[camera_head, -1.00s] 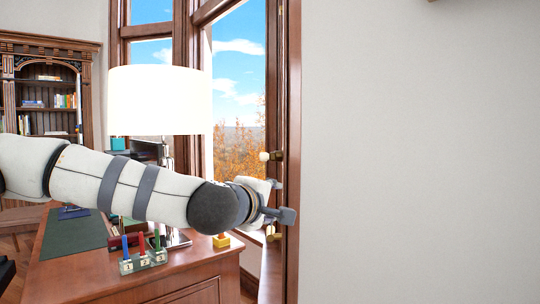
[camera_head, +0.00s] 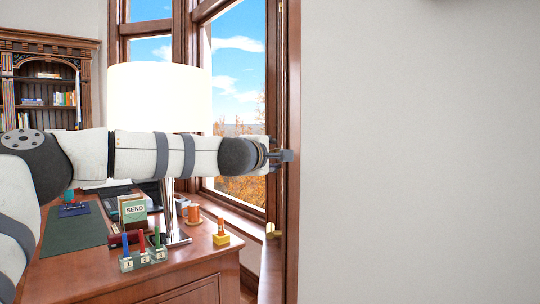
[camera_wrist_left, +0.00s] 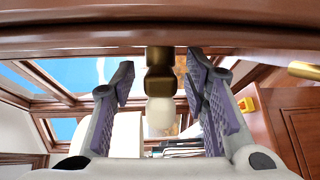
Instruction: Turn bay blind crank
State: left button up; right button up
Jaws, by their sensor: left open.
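The blind crank shows in the left wrist view as a brass arm (camera_wrist_left: 160,80) with a cream knob (camera_wrist_left: 160,116), below the dark wood window frame (camera_wrist_left: 100,40). My left gripper (camera_wrist_left: 160,98) is open, with one finger on each side of the crank, apart from it on both sides. In the head view my left gripper (camera_head: 284,156) is at the wood window frame (camera_head: 293,90) and hides the crank. My right gripper is not in view.
A wooden desk (camera_head: 120,278) with a white-shaded lamp (camera_head: 160,98), a SEND box (camera_head: 135,209), a numbered block with coloured pieces (camera_head: 142,260) and a yellow object (camera_head: 221,239) stands below my arm. A brass fitting (camera_head: 271,230) sits lower on the frame. A bare wall (camera_head: 420,150) is at right.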

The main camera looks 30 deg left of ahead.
pick_arm(q)
grip_shut()
jog(key=shift+r+g, duration=0.3)
jog(key=shift+g, duration=0.3)
jog(key=shift+r+n+g+h, duration=0.15)
jog(key=shift+n+g+h, duration=0.25)
jog(key=shift+g, duration=0.5)
jog(key=shift+w+a+g+h+b, duration=0.1)
jog(key=shift+w+g+h+b, duration=0.2)
jog(key=shift+g+b, duration=0.35)
jog(key=shift+r+n+g+h, duration=0.2)
jog(key=shift+n+g+h, duration=0.15)
jog(key=shift+g, duration=0.6)
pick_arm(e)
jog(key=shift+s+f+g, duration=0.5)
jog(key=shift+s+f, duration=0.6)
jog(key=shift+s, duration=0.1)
pick_arm(q)
jog(key=shift+s+a, duration=0.1)
